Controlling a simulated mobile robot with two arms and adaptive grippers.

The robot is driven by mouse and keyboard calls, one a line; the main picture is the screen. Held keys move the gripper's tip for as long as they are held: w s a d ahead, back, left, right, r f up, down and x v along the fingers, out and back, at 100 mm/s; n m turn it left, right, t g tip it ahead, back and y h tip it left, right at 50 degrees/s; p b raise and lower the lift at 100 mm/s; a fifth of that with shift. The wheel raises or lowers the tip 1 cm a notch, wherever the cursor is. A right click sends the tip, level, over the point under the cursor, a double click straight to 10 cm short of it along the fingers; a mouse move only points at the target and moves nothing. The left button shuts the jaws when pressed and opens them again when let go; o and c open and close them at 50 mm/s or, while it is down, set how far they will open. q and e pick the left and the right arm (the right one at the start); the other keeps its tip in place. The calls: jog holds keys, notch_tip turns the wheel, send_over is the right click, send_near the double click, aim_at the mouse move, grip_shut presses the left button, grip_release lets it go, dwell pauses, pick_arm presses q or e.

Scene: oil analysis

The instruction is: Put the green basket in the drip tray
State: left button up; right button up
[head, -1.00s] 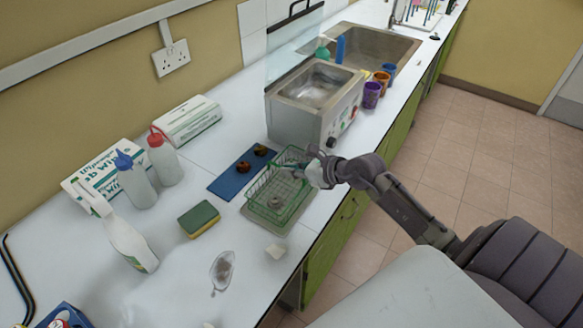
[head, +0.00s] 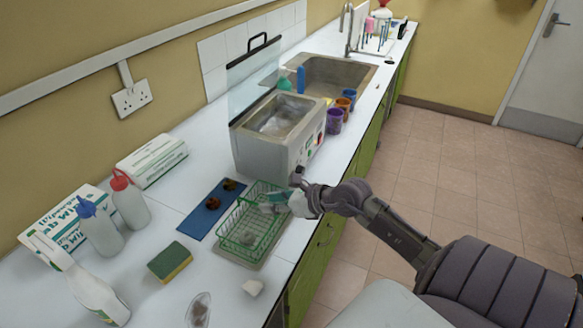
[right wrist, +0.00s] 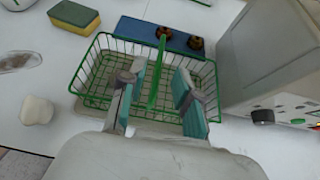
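The green wire basket (head: 247,228) sits over the grey drip tray (head: 238,259) on the counter, and the tray's near edge shows below it. The basket also fills the middle of the right wrist view (right wrist: 92,72), with its handle upright between my fingers. My right gripper (head: 270,201) is at the basket's right side, over its inside. Its fingers (right wrist: 155,88) are apart, one on each side of the handle, with no clear contact. Whether the basket's base is fully seated in the tray is hard to tell. My left gripper is out of view.
A metal bath (head: 270,150) stands just behind the basket. A blue mat (head: 210,212) with two dark round things lies to its left. A sponge (head: 170,262) and a white block (head: 253,287) are nearby. Bottles and boxes stand along the wall.

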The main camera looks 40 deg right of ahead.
jog(key=b+v, duration=0.1)
jog(key=v, duration=0.7)
jog(key=shift+s, duration=0.1)
